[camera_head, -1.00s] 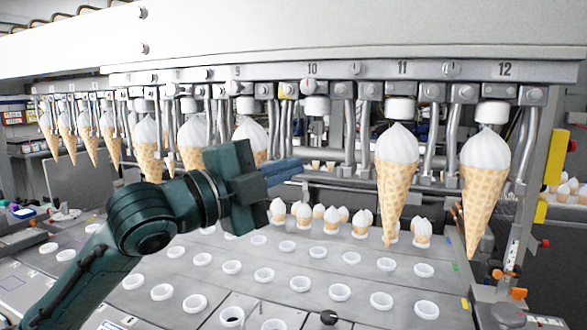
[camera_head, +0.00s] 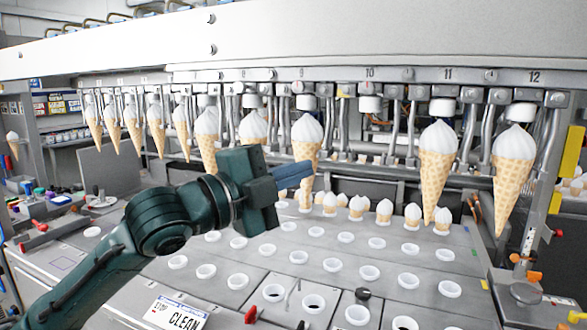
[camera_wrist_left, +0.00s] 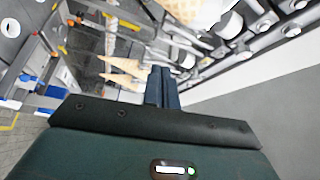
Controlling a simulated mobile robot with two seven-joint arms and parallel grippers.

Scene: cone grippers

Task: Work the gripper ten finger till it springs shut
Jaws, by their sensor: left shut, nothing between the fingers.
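Gripper ten is the station under the "10" label, with a white round cap (camera_head: 369,104) between bent metal fingers (camera_head: 391,125). No cone hangs there, and its fingers look apart around an empty space, though their lower ends are small and hard to read. My left gripper (camera_head: 296,172) is shut and empty. In the picture it points right, lower and left of station ten, overlapping the cone at station nine (camera_head: 306,132). I cannot tell whether it touches that cone. Its closed fingers also show in the left wrist view (camera_wrist_left: 162,88). My right gripper is out of view.
Filled cones hang at eleven (camera_head: 437,175) and twelve (camera_head: 513,170), close right of ten. More hang to the left. Below is a grey deck (camera_head: 320,245) with rows of white cups and several small cones. A "CLEAN" sign (camera_head: 178,315) lies near the front.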

